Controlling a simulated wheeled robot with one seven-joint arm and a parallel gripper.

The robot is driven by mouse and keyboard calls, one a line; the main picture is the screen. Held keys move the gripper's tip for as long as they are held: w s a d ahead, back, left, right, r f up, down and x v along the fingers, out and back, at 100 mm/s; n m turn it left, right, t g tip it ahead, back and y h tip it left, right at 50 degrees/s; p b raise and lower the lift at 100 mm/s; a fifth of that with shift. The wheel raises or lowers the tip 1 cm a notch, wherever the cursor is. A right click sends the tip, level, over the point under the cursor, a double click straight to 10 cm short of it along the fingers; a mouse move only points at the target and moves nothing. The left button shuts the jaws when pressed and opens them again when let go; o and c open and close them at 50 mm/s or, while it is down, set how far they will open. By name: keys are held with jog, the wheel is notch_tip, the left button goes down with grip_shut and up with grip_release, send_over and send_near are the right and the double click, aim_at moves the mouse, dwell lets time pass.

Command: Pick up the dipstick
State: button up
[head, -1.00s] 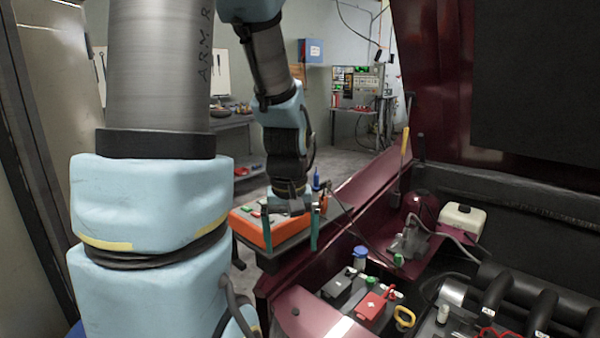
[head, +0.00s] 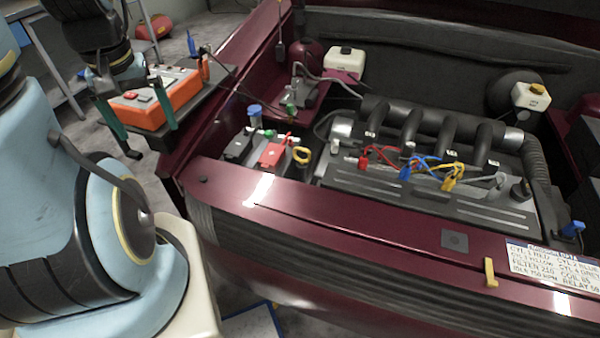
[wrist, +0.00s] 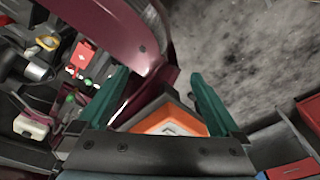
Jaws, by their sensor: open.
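A yellow ring handle (head: 301,155), which looks like the dipstick's, stands up in the engine bay, right of the red-topped battery. The yellow ring also shows at the upper left in the wrist view (wrist: 47,42). Any shaft below it is hidden. My gripper (head: 152,138), with two teal fingers, is open and empty at the left, outside the car beside the fender. Its spread fingers show in the wrist view (wrist: 158,78), well apart from the ring.
An orange device (head: 154,107) sits on a stand close to my gripper. The maroon fender (head: 222,85) lies between gripper and engine bay. The battery (head: 272,153), a blue-capped part (head: 255,115) and the engine (head: 430,195) crowd around the ring. A yellow lever (head: 490,272) is on the front edge.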

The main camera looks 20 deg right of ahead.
aim_at(309, 155)
dwell(0.3)
